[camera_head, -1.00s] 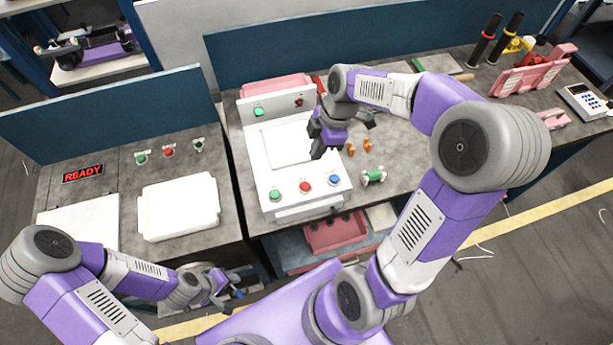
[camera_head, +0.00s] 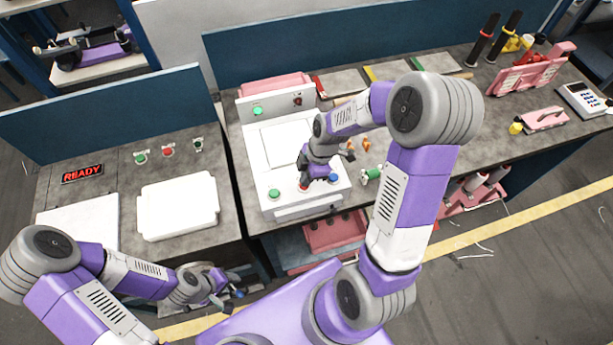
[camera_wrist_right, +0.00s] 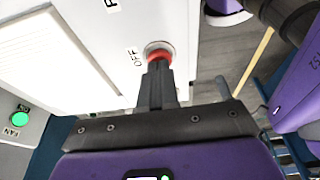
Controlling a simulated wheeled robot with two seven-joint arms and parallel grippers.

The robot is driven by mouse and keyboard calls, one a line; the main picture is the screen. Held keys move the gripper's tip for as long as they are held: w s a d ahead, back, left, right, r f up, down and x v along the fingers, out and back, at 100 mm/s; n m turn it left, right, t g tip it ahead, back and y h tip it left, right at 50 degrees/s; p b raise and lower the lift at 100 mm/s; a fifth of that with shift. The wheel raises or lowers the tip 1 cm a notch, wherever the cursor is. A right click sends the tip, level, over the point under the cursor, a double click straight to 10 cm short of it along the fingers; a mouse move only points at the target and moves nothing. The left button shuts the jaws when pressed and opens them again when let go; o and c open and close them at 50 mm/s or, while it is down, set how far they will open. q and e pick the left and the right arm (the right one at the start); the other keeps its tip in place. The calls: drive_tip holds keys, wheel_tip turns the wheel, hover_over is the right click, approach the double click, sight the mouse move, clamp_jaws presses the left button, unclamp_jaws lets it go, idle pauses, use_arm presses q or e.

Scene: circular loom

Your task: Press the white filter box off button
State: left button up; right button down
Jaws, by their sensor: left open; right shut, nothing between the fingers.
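The white filter box (camera_head: 293,208) stands on the middle bench, with a green button (camera_head: 274,194) and a blue button (camera_head: 333,178) on its front panel. Between them, the red off button (camera_head: 303,188) is mostly covered by my right gripper (camera_head: 304,184). In the right wrist view the red button (camera_wrist_right: 158,54), beside the label "OFF", shows just past the shut, empty fingertips of my right gripper (camera_wrist_right: 159,66). The fingertips overlap its edge; I cannot tell whether they touch it or whether it is pressed down. My left gripper (camera_head: 226,296) is open, low at the left, away from the box.
A green button marked "FAN" (camera_wrist_right: 20,119) is on the box's rear panel. On the left bench are a white tray (camera_head: 179,208) and a "READY" sign (camera_head: 82,173).

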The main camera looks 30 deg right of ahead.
drive_tip(key=shift+f, duration=0.1)
drive_tip(key=shift+s+f+b, duration=0.15)
drive_tip(key=shift+f+b, duration=0.7)
drive_tip(key=shift+b, duration=0.3)
drive_tip(key=shift+s+f, duration=0.1)
drive_tip(key=shift+s, duration=0.2)
drive_tip(key=shift+w+r, duration=0.15)
drive_tip(key=shift+r, duration=0.3)
drive_tip(key=r+p, duration=0.2)
drive_tip(key=r, duration=0.1)
drive_tip(key=r+p, duration=0.1)
drive_tip(key=r, duration=0.1)
drive_tip(key=shift+w+d, duration=0.2)
drive_tip(key=shift+w, duration=0.1)
drive_tip(key=v, duration=0.9)
